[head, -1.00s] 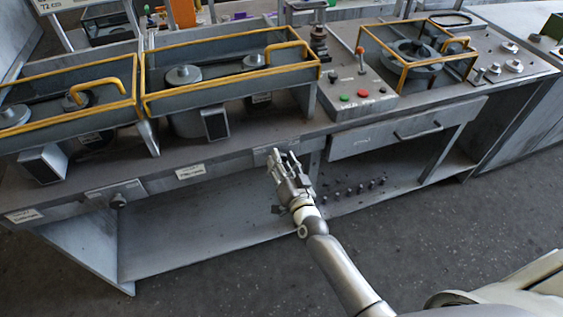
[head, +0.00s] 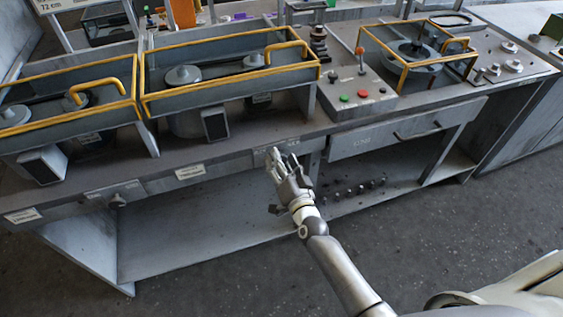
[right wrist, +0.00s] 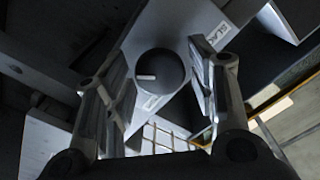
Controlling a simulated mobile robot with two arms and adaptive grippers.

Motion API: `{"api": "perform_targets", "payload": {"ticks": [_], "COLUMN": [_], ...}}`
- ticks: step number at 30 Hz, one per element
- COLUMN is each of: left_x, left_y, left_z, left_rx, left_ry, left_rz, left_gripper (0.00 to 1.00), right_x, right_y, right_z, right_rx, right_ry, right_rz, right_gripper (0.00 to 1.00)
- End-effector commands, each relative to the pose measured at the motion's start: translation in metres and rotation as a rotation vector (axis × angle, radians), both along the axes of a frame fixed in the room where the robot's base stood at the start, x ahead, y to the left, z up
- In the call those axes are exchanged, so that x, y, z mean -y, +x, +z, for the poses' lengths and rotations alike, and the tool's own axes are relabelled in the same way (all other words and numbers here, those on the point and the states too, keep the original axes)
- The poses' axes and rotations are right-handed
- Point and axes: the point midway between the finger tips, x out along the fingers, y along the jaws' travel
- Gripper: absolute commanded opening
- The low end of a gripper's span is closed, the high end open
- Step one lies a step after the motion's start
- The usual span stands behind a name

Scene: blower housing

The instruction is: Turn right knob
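In the right wrist view a dark round knob (right wrist: 160,76) with a pale pointer line sits on the grey front panel. My right gripper (right wrist: 160,65) is open, one finger to each side of the knob, with a visible gap on both sides. In the head view my right gripper (head: 276,156) is at the bench's front edge, below the middle of the bench, and hides this knob. A second knob (head: 118,200) shows on the front edge farther left. My left gripper is not in view.
Yellow-railed housings (head: 230,68) stand on the bench above the gripper. A control box (head: 357,100) with green and red buttons and a lever is to the right. A drawer (head: 400,133) and a lower shelf (head: 200,240) lie below the top.

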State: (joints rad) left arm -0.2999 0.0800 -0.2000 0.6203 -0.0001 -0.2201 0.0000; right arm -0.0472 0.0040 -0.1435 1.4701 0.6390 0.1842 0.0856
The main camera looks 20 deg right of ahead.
Motion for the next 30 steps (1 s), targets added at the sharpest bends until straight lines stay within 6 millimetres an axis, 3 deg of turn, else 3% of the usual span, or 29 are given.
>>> {"api": "perform_targets", "payload": {"ticks": [14, 30], "left_x": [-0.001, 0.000], "left_y": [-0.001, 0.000], "left_z": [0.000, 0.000], "left_rx": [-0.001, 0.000], "left_ry": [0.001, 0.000], "left_rz": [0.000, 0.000], "left_gripper": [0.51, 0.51], "right_x": [0.000, 0.004], "right_y": [-0.007, -0.098], "right_z": [-0.001, -0.001], "right_rx": [-0.001, -0.002], "right_ry": [-0.001, -0.002], "right_rz": [0.000, 0.001], "right_gripper": [0.59, 0.59]}}
